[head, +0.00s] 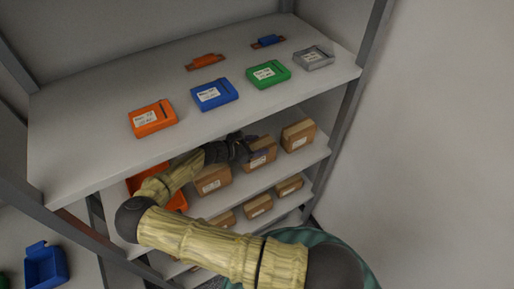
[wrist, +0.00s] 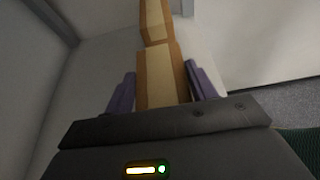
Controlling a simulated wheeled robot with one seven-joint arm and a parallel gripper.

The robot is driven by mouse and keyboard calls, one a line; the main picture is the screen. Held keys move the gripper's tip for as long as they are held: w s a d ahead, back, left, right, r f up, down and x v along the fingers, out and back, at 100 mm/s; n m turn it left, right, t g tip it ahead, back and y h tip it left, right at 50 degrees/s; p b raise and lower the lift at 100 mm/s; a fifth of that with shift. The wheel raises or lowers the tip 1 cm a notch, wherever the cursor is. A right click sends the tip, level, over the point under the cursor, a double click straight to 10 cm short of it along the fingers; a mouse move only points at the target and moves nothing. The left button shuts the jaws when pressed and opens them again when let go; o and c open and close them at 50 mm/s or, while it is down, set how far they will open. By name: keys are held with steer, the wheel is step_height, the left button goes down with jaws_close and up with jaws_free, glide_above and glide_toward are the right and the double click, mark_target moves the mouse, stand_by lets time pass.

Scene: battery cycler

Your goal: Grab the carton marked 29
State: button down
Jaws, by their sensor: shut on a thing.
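My gripper (head: 243,150) reaches into the middle shelf of the rack. In the wrist view its two purple fingers (wrist: 162,82) stand on either side of a brown carton (wrist: 160,63) and are shut on it. In the head view this carton (head: 264,157) is the one at my gripper, and my gripper covers part of it. A second carton (head: 298,135) stands to its right, and it also shows beyond the held one in the wrist view (wrist: 153,18). Another carton (head: 212,180) stands to the left. The labels are too small to read, so I cannot tell which is marked 29.
The top shelf (head: 90,125) above my arm holds orange (head: 152,118), blue (head: 214,95), green (head: 268,74) and grey (head: 313,58) cases. An orange bin (head: 176,200) is left of the cartons. More cartons (head: 258,206) stand on the shelf below. A rack post (head: 352,95) rises at the right.

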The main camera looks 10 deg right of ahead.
steer(key=shift+r, duration=0.35)
step_height(320, 180, up, 2)
steer(key=shift+b, duration=0.95)
steer(key=s+d+b, duration=0.2)
steer(key=s, duration=0.6)
steer(key=s+d+b, duration=0.2)
steer(key=s+d, duration=0.1)
steer(key=s, duration=0.6)
steer(key=shift+s+d+b, duration=0.15)
steer(key=shift+d+b, duration=0.2)
